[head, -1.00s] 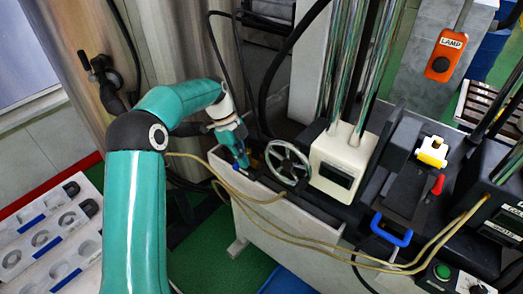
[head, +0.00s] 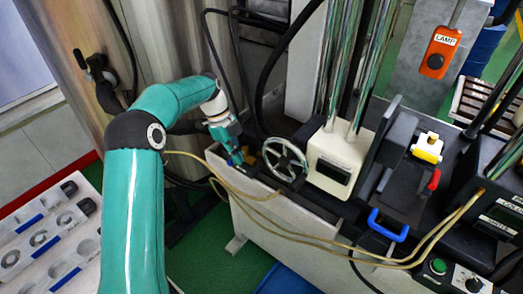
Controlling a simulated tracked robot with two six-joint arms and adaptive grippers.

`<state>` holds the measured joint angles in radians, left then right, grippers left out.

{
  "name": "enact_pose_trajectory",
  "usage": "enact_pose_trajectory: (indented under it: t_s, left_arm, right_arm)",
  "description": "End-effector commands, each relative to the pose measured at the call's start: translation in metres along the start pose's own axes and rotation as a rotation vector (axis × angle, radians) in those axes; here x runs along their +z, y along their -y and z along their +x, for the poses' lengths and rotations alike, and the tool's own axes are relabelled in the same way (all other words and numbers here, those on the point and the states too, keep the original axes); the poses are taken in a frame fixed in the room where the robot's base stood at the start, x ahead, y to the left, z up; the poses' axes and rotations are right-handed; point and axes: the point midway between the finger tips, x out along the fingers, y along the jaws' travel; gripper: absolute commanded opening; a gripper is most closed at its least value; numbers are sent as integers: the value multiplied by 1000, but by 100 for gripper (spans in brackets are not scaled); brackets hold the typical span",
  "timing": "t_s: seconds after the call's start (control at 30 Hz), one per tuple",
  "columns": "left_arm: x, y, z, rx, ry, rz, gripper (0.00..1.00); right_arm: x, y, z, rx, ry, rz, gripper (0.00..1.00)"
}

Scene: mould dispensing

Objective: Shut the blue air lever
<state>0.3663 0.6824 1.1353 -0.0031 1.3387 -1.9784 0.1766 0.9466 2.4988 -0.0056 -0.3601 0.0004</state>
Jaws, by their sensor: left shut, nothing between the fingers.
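My left gripper (head: 235,152) is at the left end of the machine bench, just left of the grey handwheel. It is shut, with its fingertips pointing down. A small blue part (head: 236,159), which may be the blue air lever, shows right at the fingertips. I cannot tell whether the fingers touch it or which way it is turned, as the gripper partly hides it. My right gripper is not in view.
The handwheel (head: 285,160) stands close to the right of the gripper. A yellowish hose (head: 262,190) runs beside it. A white box (head: 338,158) with steel columns and a blue U-shaped handle (head: 388,226) are further right. A tray (head: 45,240) is at lower left.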

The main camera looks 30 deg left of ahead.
Motion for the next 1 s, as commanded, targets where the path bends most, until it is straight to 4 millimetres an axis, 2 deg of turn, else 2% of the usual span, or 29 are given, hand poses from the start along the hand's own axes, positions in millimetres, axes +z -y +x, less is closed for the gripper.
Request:
enact_pose_trajectory:
  t_s: [0.17, 0.33, 0.5, 0.7, 0.83, 1.0]
  left_arm:
    - [-12, 0, 5, 3, 0, 4, 0]
    - [-41, -1, 11, 3, 0, 9, 0]
    - [-42, 2, -31, -3, 2, 5, 0]
    - [-42, 3, -70, -1, 1, 5, 0]
    - [-42, 3, -84, 1, 0, 5, 0]
    - [-42, 3, -92, 2, 0, 6, 0]
  right_arm:
    - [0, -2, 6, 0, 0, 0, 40]
    - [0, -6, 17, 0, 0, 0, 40]
    - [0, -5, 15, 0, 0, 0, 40]
    - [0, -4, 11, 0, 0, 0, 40]
    - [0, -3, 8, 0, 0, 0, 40]
    - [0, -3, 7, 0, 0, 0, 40]
